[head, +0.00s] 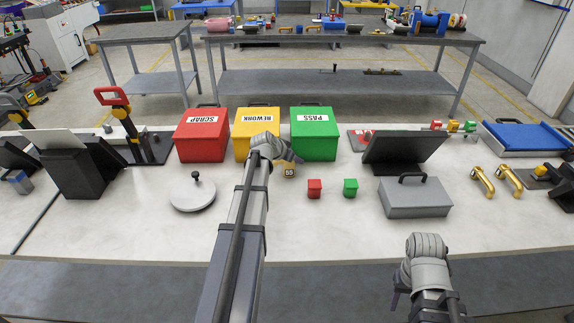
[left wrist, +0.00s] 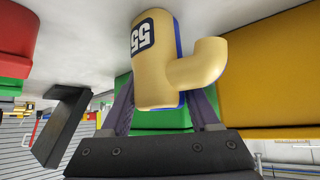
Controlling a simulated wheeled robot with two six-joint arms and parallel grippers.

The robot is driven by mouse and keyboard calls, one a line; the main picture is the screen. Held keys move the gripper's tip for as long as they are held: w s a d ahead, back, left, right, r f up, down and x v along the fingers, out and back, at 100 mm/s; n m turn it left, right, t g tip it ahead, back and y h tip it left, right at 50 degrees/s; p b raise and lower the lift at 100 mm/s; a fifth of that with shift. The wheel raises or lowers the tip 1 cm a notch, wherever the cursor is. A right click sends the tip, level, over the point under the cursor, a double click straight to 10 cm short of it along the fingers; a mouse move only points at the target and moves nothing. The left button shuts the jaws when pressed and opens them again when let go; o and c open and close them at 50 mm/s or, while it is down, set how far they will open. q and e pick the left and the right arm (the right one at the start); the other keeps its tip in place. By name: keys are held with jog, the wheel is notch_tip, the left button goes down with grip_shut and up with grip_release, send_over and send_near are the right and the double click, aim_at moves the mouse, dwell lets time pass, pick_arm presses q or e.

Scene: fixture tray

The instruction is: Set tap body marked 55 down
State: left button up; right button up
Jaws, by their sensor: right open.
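The tap body marked 55 (head: 289,171) shows below my left gripper (head: 287,157), in front of the yellow and green bins. In the left wrist view the tan tap body (left wrist: 153,65) fills the middle, with its spout to the right and a dark 55 label. My left gripper (left wrist: 163,105) is shut on it, with a finger on each side. The pale bench top is close by; I cannot tell whether the tap body touches it. My right gripper (head: 397,292) is open and empty at the bench's front edge.
Red SCRAP (head: 201,140), yellow REWORK (head: 242,142) and green PASS (head: 314,140) bins stand behind. Small red (head: 314,189) and green (head: 350,188) blocks lie to the right. A round lid (head: 192,195) and grey case (head: 414,200) flank the area. The bench front is clear.

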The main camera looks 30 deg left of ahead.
pick_arm(q)
grip_shut()
dwell(0.4)
jog(key=shift+r, duration=0.1)
notch_tip(320, 180, up, 10)
jog(key=p, duration=1)
